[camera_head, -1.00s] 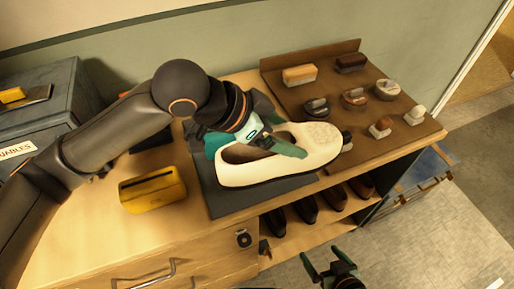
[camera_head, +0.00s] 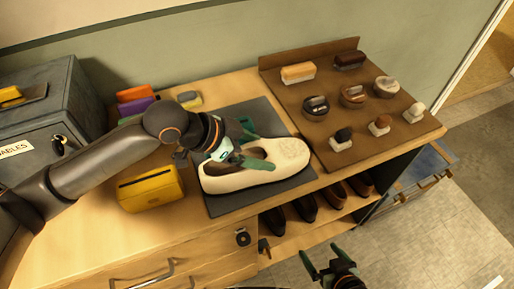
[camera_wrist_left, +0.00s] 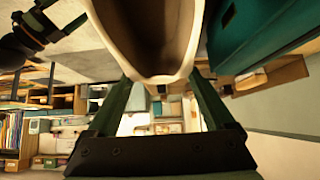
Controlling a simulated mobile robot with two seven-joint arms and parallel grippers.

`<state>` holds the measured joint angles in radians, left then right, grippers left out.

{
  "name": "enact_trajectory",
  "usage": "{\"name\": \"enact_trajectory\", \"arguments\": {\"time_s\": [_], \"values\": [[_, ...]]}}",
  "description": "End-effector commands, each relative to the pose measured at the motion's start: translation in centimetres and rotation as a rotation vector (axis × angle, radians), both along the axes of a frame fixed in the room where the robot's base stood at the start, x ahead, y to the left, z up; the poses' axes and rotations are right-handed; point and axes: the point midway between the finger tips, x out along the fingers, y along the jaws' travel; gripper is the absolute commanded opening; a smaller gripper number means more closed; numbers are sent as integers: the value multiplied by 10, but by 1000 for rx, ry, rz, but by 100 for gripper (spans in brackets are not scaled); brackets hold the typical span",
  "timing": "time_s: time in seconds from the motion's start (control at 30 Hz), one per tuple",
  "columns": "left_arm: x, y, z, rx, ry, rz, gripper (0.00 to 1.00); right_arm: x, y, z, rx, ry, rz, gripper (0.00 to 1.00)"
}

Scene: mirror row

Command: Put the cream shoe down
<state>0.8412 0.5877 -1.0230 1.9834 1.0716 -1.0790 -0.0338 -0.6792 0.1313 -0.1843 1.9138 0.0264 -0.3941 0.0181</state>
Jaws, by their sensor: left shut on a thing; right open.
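The cream shoe (camera_head: 262,172) is over the dark mat (camera_head: 222,205) on the wooden bench, its toe to the right. I cannot tell whether its sole touches the mat. My left gripper (camera_head: 243,150) is shut on the shoe near its opening. In the left wrist view the shoe's heel end (camera_wrist_left: 150,45) sits between the fingers and fills the upper middle. My right gripper (camera_head: 330,265) is open and empty in front of the bench, low at the bottom of the head view.
A brown board (camera_head: 330,110) with several brushes and tins stands right of the mat. A yellow box (camera_head: 150,190) lies left of it. A grey cabinet (camera_head: 45,120) is at far left. Dark shoes (camera_head: 307,207) fill the shelf below. Bare bench shows at the front left.

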Motion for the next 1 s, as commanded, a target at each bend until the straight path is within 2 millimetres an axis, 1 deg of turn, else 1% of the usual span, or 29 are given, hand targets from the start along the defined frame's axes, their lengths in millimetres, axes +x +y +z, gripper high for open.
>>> {"name": "enact_trajectory", "arguments": {"time_s": [0.13, 0.17, 0.23, 0.27, 0.47, 0.57, 0.73, 1.0], "values": [[0, -1, -2, -3, -1, 0, 0, 0, 0, 0, 0, -1, 0, 100], [0, 0, -3, 0, 0, 0, 90, 0, 0, 0, 0, -1, 0, 100], [0, 0, -3, 0, 0, 0, 98, 0, 0, 0, 0, -1, 0, 100], [0, 0, -3, 0, 0, 0, 100, 0, 0, 0, 0, -1, 0, 100], [0, 0, -2, 0, 0, 0, 100, 0, 0, 0, 0, -1, 0, 100], [0, 0, 2, 0, -2, 0, 100, 0, 0, 0, 0, -1, 0, 100], [-6, 18, 20, 1, -3, 3, 100, 0, 0, 2, 0, -1, 0, 100], [-22, 56, 61, 2, -2, 3, 100, 0, 0, 4, 0, -1, 0, 100]]}}
